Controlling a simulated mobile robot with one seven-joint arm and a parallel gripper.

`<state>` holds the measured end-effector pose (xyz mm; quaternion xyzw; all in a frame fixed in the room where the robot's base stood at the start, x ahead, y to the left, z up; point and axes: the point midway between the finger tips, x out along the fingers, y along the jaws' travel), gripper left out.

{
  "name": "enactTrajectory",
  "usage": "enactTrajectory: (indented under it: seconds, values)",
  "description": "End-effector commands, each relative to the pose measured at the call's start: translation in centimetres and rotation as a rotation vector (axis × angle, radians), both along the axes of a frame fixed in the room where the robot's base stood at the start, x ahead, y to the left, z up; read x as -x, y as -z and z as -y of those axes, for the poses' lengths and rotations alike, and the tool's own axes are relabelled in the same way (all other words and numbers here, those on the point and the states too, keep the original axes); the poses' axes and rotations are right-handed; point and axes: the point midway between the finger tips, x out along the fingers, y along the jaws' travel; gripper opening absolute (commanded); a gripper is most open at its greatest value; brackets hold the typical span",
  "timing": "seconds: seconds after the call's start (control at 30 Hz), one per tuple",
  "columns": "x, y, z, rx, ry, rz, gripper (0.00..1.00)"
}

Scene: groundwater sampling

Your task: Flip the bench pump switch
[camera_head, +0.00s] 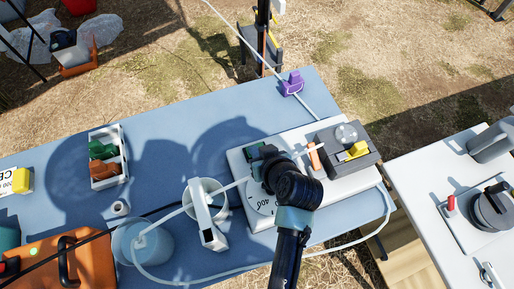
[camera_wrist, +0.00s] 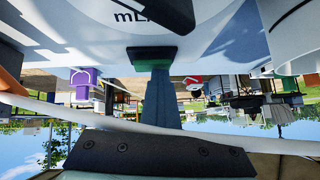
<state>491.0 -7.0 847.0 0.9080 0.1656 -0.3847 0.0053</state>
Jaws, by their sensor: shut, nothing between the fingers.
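The bench pump is a white base plate (camera_head: 238,160) with a round dial marked "400" and a grey box (camera_head: 368,163) at its right end. The box carries a round knob (camera_head: 346,133) and a yellow lever (camera_head: 356,151). A small dark and green part, seemingly the switch (camera_wrist: 152,54), shows in the wrist view below the "mL" lettering. My gripper (camera_wrist: 155,80) is shut and empty, its fingertips at or very near this part; I cannot tell whether they touch. In the head view my wrist covers the fingertips and part of the dial.
A white cup-like holder (camera_head: 209,232) and a clear beaker (camera_head: 126,237) with tubing stand left of the pump. A purple clamp (camera_head: 292,83) holds a tube at the table's back edge. An orange case (camera_head: 85,262) sits front left. A white table (camera_head: 425,185) stands at right.

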Motion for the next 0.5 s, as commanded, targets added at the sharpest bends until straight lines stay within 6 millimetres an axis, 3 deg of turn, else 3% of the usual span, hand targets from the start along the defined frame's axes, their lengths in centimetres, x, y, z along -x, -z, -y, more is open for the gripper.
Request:
enactTrajectory:
  seconds: [0.1, 0.5]
  values:
    - [0.28, 0.59, -0.54, 0.092, -0.005, 0.023, 0.00]
    - [0.24, 0.94, 0.14, 0.085, -0.001, 0.012, 0.00]
